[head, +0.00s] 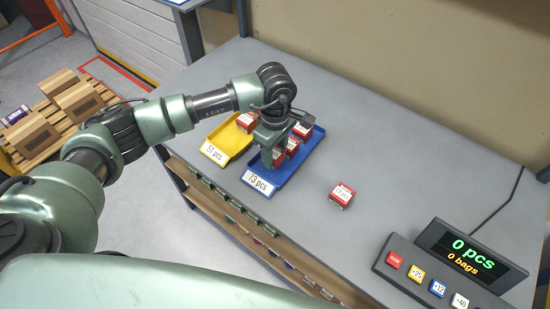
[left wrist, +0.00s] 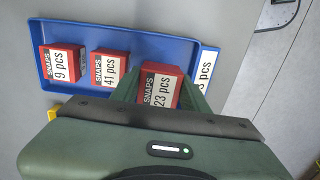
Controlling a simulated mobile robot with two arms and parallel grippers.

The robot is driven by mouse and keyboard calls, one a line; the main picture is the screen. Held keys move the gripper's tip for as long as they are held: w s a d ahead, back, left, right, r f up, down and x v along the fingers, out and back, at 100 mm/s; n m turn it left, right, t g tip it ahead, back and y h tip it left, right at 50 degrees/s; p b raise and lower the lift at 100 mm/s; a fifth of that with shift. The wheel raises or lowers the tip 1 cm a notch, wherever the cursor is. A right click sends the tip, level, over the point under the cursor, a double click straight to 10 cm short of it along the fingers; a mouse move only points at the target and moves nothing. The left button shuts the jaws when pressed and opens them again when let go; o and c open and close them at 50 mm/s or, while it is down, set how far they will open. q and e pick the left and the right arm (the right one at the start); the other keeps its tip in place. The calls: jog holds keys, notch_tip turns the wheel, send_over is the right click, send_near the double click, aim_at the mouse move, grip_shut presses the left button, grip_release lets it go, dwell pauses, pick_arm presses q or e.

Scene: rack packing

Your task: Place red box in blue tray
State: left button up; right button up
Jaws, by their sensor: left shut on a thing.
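My left gripper (head: 274,150) is over the blue tray (head: 290,177), pointing down. It is shut on a red box (left wrist: 161,84) labelled 23 pcs, which shows between the fingers in the left wrist view. The held box is at the label end of the tray; I cannot tell whether it touches the floor. Two other red boxes, one labelled 9 pcs (left wrist: 58,63) and one 41 pcs (left wrist: 110,67), sit in the blue tray. Another red box (head: 341,195) lies on the table to the right of the tray. My right gripper is not in view.
A yellow tray (head: 228,142) with a red box (head: 246,121) stands left of the blue tray. A counter display (head: 462,254) with buttons is at the front right, reading 0 pcs. The grey table (head: 410,150) is clear at the back and right.

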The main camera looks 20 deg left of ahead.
aim_at(275, 160)
pick_arm(q)
notch_tip(275, 160, down, 4)
jog(key=shift+r+p, duration=0.25)
jog(key=shift+p, duration=0.05)
jog(key=shift+f, duration=0.2)
jog(key=o, duration=1.2)
jog(key=shift+c, duration=0.2)
jog(key=shift+r, duration=0.15)
jog(key=shift+r, duration=0.2)
notch_tip(275, 160, up, 10)
jog(key=b, duration=0.3)
jog(key=shift+r, duration=0.85)
